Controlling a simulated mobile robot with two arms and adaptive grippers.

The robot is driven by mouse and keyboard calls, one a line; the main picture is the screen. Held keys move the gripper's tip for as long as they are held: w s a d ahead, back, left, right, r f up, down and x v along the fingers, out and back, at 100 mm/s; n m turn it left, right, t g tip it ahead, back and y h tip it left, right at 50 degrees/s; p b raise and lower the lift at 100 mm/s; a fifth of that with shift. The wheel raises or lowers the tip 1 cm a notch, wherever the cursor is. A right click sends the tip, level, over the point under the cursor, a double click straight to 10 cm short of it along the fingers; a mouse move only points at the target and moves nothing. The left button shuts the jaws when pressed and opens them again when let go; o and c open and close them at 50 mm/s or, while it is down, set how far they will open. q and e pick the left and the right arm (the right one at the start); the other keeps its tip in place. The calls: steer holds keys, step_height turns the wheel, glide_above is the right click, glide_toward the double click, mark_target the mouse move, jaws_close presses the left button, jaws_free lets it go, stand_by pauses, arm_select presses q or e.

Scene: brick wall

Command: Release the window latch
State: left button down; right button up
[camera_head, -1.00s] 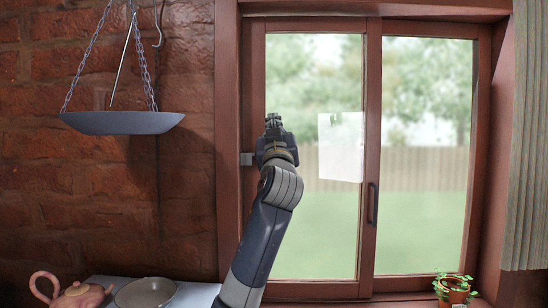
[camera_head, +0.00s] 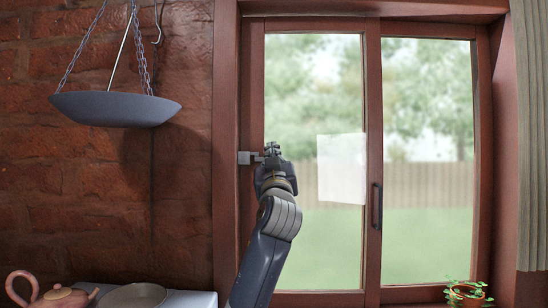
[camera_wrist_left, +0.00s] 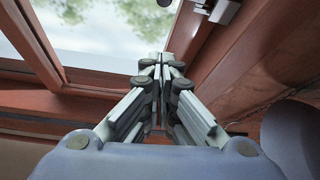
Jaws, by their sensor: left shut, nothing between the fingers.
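The window (camera_head: 371,160) has reddish-brown frames and two panes. A small grey metal latch (camera_head: 245,158) sits on its left frame. The latch, with a light metal part, also shows at the top of the left wrist view (camera_wrist_left: 224,10). My left gripper (camera_head: 272,149) is at about the latch's height, just right of it in the head view. It overlaps the latch's right end there; I cannot tell whether they touch. In the left wrist view its fingers (camera_wrist_left: 161,66) are together with nothing between them, and the latch lies beyond them to the upper right. My right gripper is not in view.
A dark handle (camera_head: 376,206) is on the middle upright. A pale sheet (camera_head: 341,168) shows at the left pane. A grey hanging pan (camera_head: 115,110) is on chains at left. A teapot (camera_head: 55,298) and plate (camera_head: 132,297) are low left, a plant (camera_head: 467,292) low right.

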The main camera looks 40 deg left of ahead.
mark_target(261, 158)
arm_select(q)
steer(key=shift+s+r, duration=0.1)
steer(key=shift+r, duration=0.05)
steer(key=p+x, duration=0.6)
steer(key=x, duration=0.4)
steer(key=f, duration=0.2)
steer(key=w+f+p, duration=0.1)
steer(key=f, duration=0.1)
